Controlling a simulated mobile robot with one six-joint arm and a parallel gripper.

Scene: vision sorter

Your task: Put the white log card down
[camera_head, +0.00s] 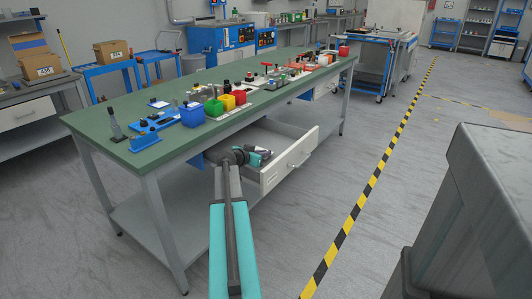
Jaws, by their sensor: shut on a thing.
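My gripper (266,155) is at the end of my arm, low beside the front edge of the green workbench, over the open drawer (290,165). It is small and seen from behind, shut on the white log card, but my wrist and gripper hide most of what is between the fingers. I cannot make out the card's outline or whether it touches the drawer.
The green-topped workbench (150,160) carries blue, green, yellow and red bins (214,107), a blue fixture (155,124) and several small tools. A grey cabinet (480,210) stands at the right. The floor (310,225) between is clear, with a yellow-black stripe (355,210).

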